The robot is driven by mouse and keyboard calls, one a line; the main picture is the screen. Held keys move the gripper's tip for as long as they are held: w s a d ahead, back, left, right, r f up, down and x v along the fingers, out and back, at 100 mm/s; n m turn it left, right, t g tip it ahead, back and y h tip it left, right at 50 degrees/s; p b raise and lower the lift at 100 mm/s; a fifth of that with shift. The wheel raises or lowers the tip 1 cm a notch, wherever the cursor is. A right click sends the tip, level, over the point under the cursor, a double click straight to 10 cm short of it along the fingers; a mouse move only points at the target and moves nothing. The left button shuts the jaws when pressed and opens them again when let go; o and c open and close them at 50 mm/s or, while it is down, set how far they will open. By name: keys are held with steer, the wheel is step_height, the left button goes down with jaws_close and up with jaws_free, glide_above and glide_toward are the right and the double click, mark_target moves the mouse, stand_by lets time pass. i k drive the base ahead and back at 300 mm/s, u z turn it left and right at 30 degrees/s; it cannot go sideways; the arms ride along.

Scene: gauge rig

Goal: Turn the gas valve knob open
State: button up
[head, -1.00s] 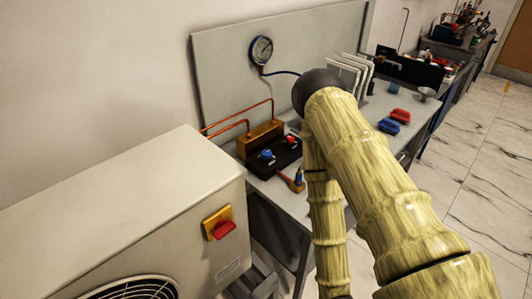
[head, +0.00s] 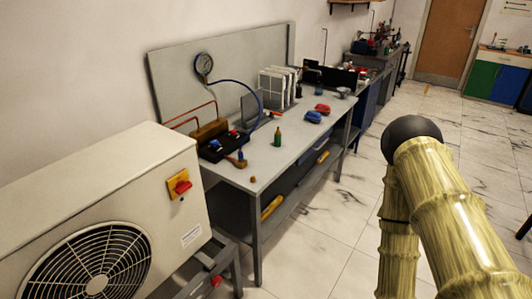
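A black manifold block (head: 222,148) sits at the near left end of the grey workbench (head: 300,135). A small blue-tipped fitting (head: 241,159) is at the bench's front edge. I cannot tell which of these is the gas valve knob or how it is turned. My arm is at the right, bent at a dark joint, away from the bench. My gripper is out of view.
An outdoor unit (head: 110,190) with a red switch (head: 179,187) stands at the left. A gauge (head: 204,64) hangs on the back panel. A green bottle (head: 278,137), blue item (head: 312,117) and red item (head: 322,108) are on the bench. The floor (head: 315,240) in front is open.

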mark_target(214, 143)
steer(key=u, duration=1.05)
steer(key=i, duration=1.45)
steer(key=z, duration=0.35)
